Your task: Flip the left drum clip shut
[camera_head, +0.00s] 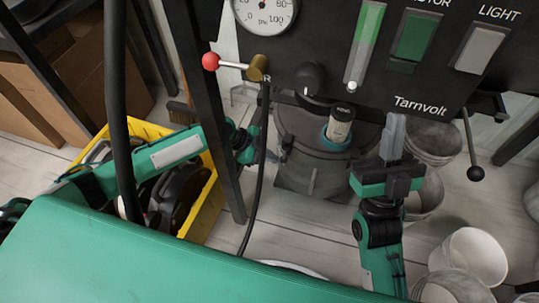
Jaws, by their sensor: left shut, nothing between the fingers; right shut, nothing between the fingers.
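A grey metal drum (298,172) stands under the black control panel, its upper part shadowed by the panel. My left arm comes in from the left and passes behind a black post. My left gripper (280,150) is at the drum's left side, partly hidden by the post and a black hose; its fingers are small and dark here, with nothing seen held. The left drum clip cannot be made out clearly beside it. My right gripper (393,135) is shut and empty, fingers pointing up, at the drum's right side below the panel.
The panel (345,75) overhangs the drum, with a gauge (264,12), a red-knobbed lever (211,61) and a black-knobbed lever (474,173). A pale cylinder with a teal base (338,128) is above the drum. A yellow crate (205,212) stands left; white buckets (470,256) stand right.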

